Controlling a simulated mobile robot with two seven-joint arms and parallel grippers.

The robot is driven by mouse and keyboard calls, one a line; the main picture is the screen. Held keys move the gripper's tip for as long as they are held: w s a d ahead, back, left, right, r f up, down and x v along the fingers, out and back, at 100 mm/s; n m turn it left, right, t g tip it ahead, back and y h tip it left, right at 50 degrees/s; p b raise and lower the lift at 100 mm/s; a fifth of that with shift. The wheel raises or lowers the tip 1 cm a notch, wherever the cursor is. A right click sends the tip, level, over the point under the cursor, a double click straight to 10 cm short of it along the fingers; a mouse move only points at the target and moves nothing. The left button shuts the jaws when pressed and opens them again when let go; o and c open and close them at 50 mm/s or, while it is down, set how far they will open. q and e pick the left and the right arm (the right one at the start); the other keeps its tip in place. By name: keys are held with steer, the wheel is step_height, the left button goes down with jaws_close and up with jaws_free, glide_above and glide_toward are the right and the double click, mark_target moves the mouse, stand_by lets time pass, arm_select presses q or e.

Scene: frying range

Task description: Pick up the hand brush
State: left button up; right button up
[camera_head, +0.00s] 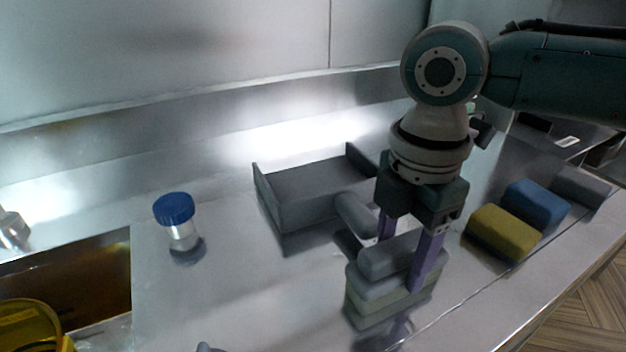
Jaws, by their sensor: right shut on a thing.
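The hand brush (370,287) is a grey block with a paler, greenish-grey lower part, at the lower middle right of the steel counter. My right gripper (403,255) points down over it, its purple fingers on either side of the grey top part, shut on it. The lower end of the far finger is hidden behind the brush. I cannot tell for certain whether the brush touches the counter or hangs just above it. My left gripper is not in view.
A grey dustpan (310,185) lies just behind and left of the brush. Yellow (502,232) and blue (537,204) sponge-like blocks sit to the right. A blue-lidded jar (177,222) stands left. A brown-filled basin (75,285) is far left. The counter's front edge is close.

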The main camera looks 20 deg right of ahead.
mark_target(404, 242)
steer(key=shift+r, duration=0.15)
jaws_close()
steer(key=shift+r, duration=0.25)
step_height(404, 242, up, 19)
steer(key=p, duration=0.2)
steer(key=shift+r, duration=0.15)
steer(key=o, duration=0.9)
jaws_free()
steer(key=shift+p, duration=0.3)
steer(key=c, duration=0.7)
